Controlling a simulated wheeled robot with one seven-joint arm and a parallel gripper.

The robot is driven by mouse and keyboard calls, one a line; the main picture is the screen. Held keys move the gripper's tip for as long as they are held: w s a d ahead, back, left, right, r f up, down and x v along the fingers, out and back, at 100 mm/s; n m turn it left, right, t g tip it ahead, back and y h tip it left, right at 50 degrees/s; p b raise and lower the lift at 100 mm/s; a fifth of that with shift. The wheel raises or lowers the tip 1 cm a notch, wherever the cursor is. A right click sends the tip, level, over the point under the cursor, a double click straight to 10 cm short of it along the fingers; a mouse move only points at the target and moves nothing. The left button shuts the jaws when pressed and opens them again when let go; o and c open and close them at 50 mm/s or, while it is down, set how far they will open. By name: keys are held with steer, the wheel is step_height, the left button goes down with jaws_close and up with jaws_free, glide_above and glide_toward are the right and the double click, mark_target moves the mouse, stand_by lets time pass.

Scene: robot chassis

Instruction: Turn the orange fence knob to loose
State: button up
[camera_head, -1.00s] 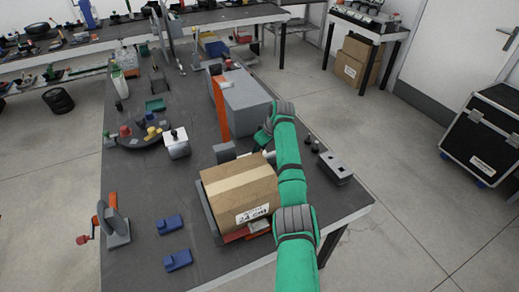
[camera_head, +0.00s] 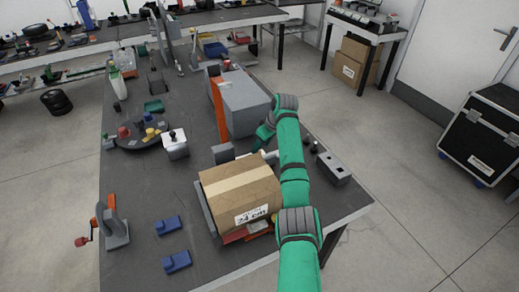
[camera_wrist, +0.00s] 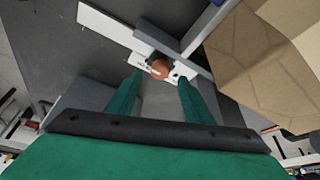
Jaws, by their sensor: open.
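The orange fence knob (camera_wrist: 159,68) shows in the wrist view as a small round knob on a white strip (camera_wrist: 115,30) with dark markings too small to read. My gripper (camera_wrist: 155,85) is open, with one green finger on each side just short of the knob. I cannot tell whether either finger touches it. In the head view my gripper (camera_head: 262,138) is beside the grey box-shaped machine, behind the cardboard box, and my arm hides the knob.
A cardboard box (camera_head: 240,190) sits close to the gripper; it also fills the upper right of the wrist view (camera_wrist: 270,65). A grey machine (camera_head: 245,100) with an orange upright (camera_head: 220,110) stands behind. Blue blocks (camera_head: 168,225) lie at the front left.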

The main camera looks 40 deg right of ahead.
steer(key=v, duration=0.7)
steer(key=shift+s+d, duration=0.1)
